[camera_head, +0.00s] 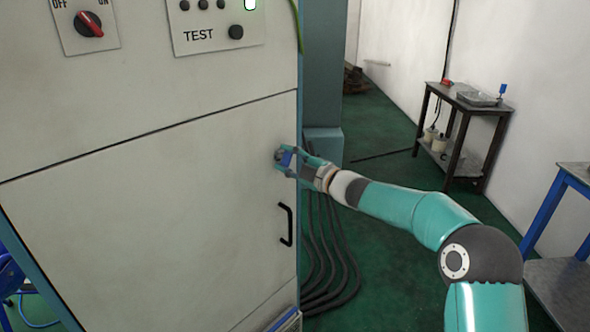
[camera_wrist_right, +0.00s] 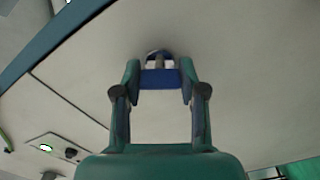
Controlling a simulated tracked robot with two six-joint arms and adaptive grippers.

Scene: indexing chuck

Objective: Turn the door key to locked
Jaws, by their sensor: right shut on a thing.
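The cabinet door (camera_head: 150,210) is a large pale panel and is closed. Its lock (camera_head: 278,155) sits near the right edge, above the black handle (camera_head: 286,225). A blue key (camera_head: 286,160) is at the lock. My right gripper (camera_head: 290,158) comes in from the right and is shut on the key. In the right wrist view the key's blue head (camera_wrist_right: 160,79) lies between the two fingertips, with the round lock (camera_wrist_right: 159,54) just beyond it. The fingers hide part of the key, and I cannot tell its exact angle. My left gripper is not in view.
Above the door are a red rotary switch (camera_head: 89,24) and a TEST panel (camera_head: 215,25). Several dark cables (camera_head: 325,250) run down beside the cabinet. A dark table (camera_head: 470,105) stands at the back right, and a blue-legged table (camera_head: 560,200) at the right edge.

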